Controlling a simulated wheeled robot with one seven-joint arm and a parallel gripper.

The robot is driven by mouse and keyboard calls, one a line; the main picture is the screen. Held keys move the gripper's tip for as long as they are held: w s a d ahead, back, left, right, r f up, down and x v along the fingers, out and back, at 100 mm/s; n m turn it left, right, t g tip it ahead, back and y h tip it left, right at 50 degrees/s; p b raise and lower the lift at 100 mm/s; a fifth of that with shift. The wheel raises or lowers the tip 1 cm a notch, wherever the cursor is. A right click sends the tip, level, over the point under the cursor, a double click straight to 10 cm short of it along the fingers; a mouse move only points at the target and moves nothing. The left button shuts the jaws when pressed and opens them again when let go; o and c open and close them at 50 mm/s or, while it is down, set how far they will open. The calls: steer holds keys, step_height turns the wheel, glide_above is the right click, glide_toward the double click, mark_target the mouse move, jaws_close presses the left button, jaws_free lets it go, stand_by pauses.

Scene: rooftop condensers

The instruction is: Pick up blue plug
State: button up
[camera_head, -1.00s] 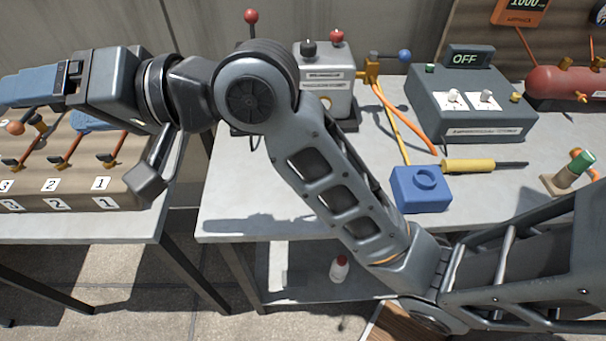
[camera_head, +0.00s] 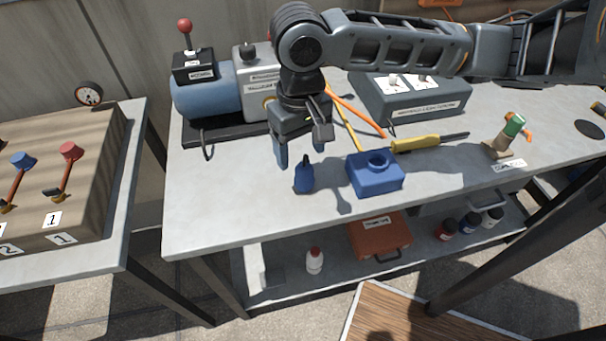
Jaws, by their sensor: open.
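The blue plug (camera_head: 304,178) is a small dark-blue piece with a narrower dark top. It appears to stand upright on the grey table, left of a blue block (camera_head: 376,180) with a round raised hole. My gripper (camera_head: 299,153) points down with its blue fingers apart, just above or behind the plug. The picture does not show clearly whether the plug's top is between the fingers. The gripper looks empty.
A yellow-handled screwdriver (camera_head: 418,143) lies behind the block. A blue-grey motor unit (camera_head: 208,100) and a grey switch box (camera_head: 415,100) stand at the back. The table's front left is clear. A lower shelf holds a red toolbox (camera_head: 379,238) and bottles.

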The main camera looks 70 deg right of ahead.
mark_target(304, 167)
steer(key=f, duration=0.7)
steer(key=shift+s+d+f, duration=0.15)
steer(key=shift+s+f, duration=0.05)
steer(key=shift+f, duration=0.05)
steer(key=shift+c, duration=0.2)
steer(key=c, duration=1.1)
